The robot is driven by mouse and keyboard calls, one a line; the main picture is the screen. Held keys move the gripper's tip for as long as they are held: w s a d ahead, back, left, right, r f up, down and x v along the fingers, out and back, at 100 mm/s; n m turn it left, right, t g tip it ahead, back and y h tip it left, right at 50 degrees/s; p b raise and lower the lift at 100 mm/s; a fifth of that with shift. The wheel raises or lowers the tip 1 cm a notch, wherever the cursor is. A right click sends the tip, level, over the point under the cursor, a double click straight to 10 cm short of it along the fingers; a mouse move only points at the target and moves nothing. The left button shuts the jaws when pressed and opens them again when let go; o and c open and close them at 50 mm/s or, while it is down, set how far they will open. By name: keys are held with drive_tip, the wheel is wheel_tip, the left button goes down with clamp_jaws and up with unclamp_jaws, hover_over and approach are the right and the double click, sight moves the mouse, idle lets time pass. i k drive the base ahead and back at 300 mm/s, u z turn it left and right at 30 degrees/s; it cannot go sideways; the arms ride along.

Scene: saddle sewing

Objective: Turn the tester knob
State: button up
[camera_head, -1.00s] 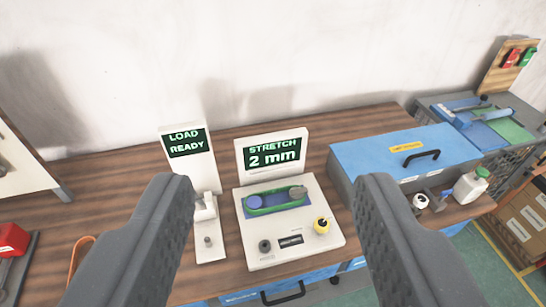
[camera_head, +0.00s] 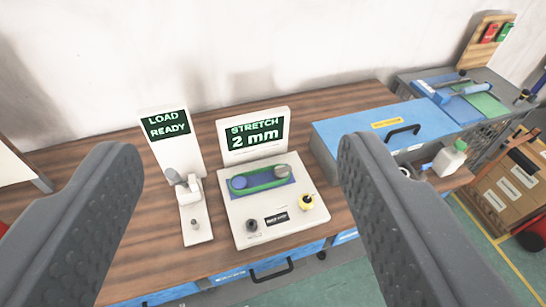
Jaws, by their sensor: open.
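The tester (camera_head: 237,213) is a white panel on the wooden bench, with an upright screen (camera_head: 254,135) reading "STRETCH 2 mm". A green band (camera_head: 259,180) loops around a blue roller and a grey roller on its face. My gripper (camera_head: 235,150) is open and empty. Its two dark fingers frame the tester from left and right, apart from it and nearer the camera.
A white stand (camera_head: 199,230) with a "LOAD READY" screen (camera_head: 165,125) is left of the tester. A blue case (camera_head: 360,135) with a black handle stands right of it. A white bottle (camera_head: 450,158) is farther right. Bare bench (camera_head: 100,180) shows at left.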

sight(306, 200)
drive_tip(key=u, duration=0.05)
drive_tip(key=k, duration=0.65)
drive_tip(key=z, duration=0.5)
drive_tip(key=i, duration=1.6)
drive_tip(key=u, duration=0.35)
